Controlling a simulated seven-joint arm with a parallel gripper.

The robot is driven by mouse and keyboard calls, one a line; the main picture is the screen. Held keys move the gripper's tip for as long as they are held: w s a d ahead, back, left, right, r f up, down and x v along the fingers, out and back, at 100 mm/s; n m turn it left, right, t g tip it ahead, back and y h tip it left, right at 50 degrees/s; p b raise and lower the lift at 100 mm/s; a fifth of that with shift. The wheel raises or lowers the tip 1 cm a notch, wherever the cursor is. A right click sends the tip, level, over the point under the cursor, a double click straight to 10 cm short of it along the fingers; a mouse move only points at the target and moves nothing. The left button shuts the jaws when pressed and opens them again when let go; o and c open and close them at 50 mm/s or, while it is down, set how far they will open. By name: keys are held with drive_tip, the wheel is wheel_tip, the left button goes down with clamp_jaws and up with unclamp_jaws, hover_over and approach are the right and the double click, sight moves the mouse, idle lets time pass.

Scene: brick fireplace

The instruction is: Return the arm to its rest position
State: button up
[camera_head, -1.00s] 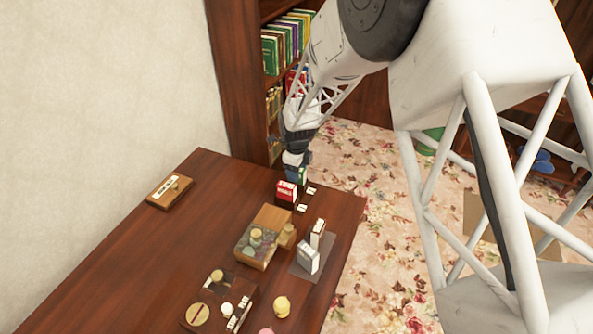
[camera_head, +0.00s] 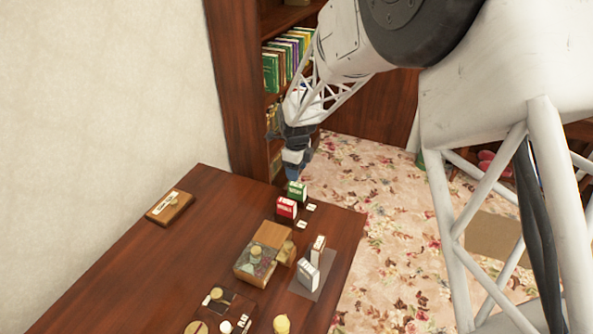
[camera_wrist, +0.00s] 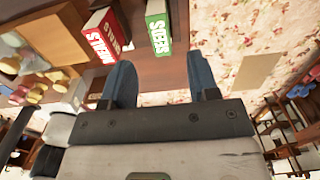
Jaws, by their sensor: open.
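My gripper (camera_head: 292,172) is just above the far right end of the dark wooden table (camera_head: 130,265) in the head view. In the wrist view my gripper (camera_wrist: 162,85) shows two blue fingers spread apart with nothing between them. A green box (camera_head: 297,190) stands upright on the table just below the fingers, apart from them. It also shows beyond the fingers in the wrist view (camera_wrist: 157,30). A red box (camera_head: 286,208) stands beside the green one, and shows left of it in the wrist view (camera_wrist: 100,38).
Small white cards (camera_head: 311,207) lie by the boxes. A wooden box with a clear lid (camera_head: 254,268), white boxes on a grey mat (camera_head: 322,283) and a small wooden tray (camera_head: 170,207) are on the table. A bookshelf (camera_head: 236,100) stands behind. Floral carpet (camera_head: 390,200) lies right.

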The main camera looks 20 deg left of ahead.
idle(0.7)
drive_tip(key=s+d+r+n, duration=0.3)
drive_tip(key=d+r, duration=0.3)
drive_tip(key=d, duration=0.4)
drive_tip(key=s+d+r+n+t, duration=0.1)
drive_tip(key=s+d+r+n, duration=0.1)
drive_tip(key=d+r, duration=0.6)
drive_tip(key=s+d+r+n, duration=0.3)
drive_tip(key=d+r, duration=0.2)
drive_tip(key=d, duration=0.6)
drive_tip(key=s+d+r+n, duration=0.2)
drive_tip(key=s+d+n, duration=0.3)
drive_tip(key=s+d, duration=0.5)
drive_tip(key=s+d+r+n+t, duration=0.1)
drive_tip(key=s+d+n, duration=0.3)
drive_tip(key=s+d, duration=0.6)
drive_tip(key=shift+s+d+r+n+t, duration=0.3)
drive_tip(key=shift+s+r+n, duration=0.15)
drive_tip(key=shift+s, duration=2.3)
